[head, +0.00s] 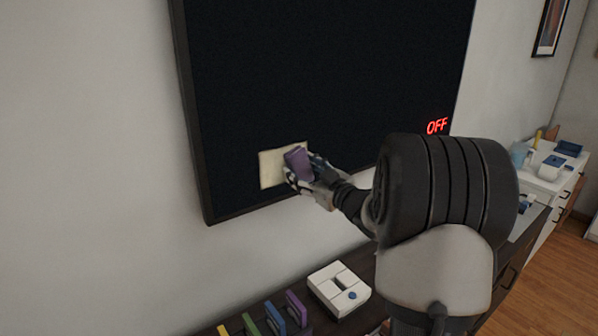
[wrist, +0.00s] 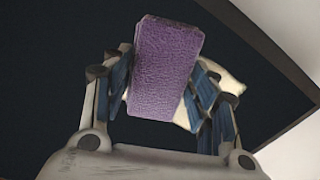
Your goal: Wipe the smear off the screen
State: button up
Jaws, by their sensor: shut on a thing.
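The screen (head: 320,75) is a large dark panel on the wall, with red "OFF" lettering at its lower right. A pale cream smear (head: 270,170) shows near its lower left corner, partly hidden by my gripper and what it holds. My gripper (head: 303,170) is shut on a purple block-like wiper (head: 297,162) and holds it in front of the right part of the smear. In the wrist view the purple wiper (wrist: 165,68) sits between the blue-padded fingers, with the smear (wrist: 222,85) behind it. I cannot tell whether the wiper touches the screen.
A dark cabinet below the screen carries a white box with a blue button (head: 340,288) and several coloured upright pieces (head: 272,318). A white desk (head: 550,170) with small items stands at the right. The wall left of the screen is bare.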

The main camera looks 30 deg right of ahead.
aim_at(270, 164)
jog(key=shift+s+a+b, duration=0.2)
jog(key=shift+a+b, duration=2.15)
jog(key=shift+a, duration=3.2)
jog(key=shift+r+p, duration=1.15)
jog(key=shift+r, duration=0.3)
jog(key=shift+d+p, duration=2.4)
jog(key=shift+d, duration=4.95)
jog(key=shift+a+f+b, duration=0.1)
jog(key=shift+a+b, duration=2.05)
jog(key=shift+a, duration=3.55)
